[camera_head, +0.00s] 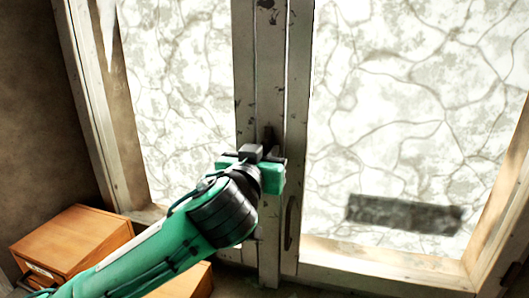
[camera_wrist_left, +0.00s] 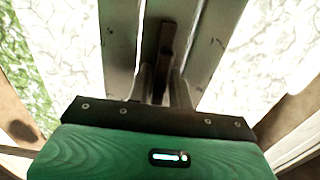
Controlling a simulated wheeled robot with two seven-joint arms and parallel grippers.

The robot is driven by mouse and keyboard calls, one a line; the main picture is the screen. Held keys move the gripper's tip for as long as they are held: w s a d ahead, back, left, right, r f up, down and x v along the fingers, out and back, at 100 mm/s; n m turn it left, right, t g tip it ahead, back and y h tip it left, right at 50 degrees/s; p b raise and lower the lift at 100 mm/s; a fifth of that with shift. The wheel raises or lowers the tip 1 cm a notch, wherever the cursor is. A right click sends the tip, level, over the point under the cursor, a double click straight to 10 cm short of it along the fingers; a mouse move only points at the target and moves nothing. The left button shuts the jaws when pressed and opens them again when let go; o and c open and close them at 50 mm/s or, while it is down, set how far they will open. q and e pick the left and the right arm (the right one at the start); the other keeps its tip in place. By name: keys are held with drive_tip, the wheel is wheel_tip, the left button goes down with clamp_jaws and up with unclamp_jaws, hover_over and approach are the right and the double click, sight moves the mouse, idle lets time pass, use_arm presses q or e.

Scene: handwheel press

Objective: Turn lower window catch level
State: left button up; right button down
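A window catch (camera_head: 268,134) shows as a small dark piece on the upright frame where the two window leaves meet, just beyond my left gripper (camera_head: 262,154). In the left wrist view the catch (camera_wrist_left: 167,48) is a narrow brown bar standing roughly upright. My left gripper's fingers (camera_wrist_left: 161,76) point at the frame, apart, one on each side of the bar's lower part. A narrow gap seems to show beside the bar, so I see no clear grip. The bar's lower end is partly hidden between the fingers. My right gripper is not in view.
A curved dark handle (camera_head: 291,222) is on the right leaf, below and right of my gripper. Cracked, pale glass panes (camera_head: 400,120) fill both leaves. A dark blurred strip (camera_head: 404,214) shows at the right pane. A wooden box (camera_head: 72,240) stands at lower left.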

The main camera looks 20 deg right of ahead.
use_arm(q)
clamp_jaws()
drive_tip(key=shift+m, duration=0.3)
drive_tip(key=m+b, duration=0.2)
drive_tip(key=shift+s+d+f+m, duration=0.1)
drive_tip(key=shift+m, duration=0.3)
drive_tip(key=m+b, duration=0.1)
drive_tip(key=m, duration=0.3)
drive_tip(key=shift+d+m, duration=0.1)
drive_tip(key=shift+m, duration=0.2)
drive_tip(key=m+b, duration=0.2)
drive_tip(key=m, duration=0.3)
drive_tip(key=shift+s+f, duration=0.1)
drive_tip(key=shift+f, duration=0.05)
drive_tip(key=shift+d+f+m+b, duration=0.1)
drive_tip(key=shift+m+b, duration=0.35)
drive_tip(key=shift+m, duration=1.95)
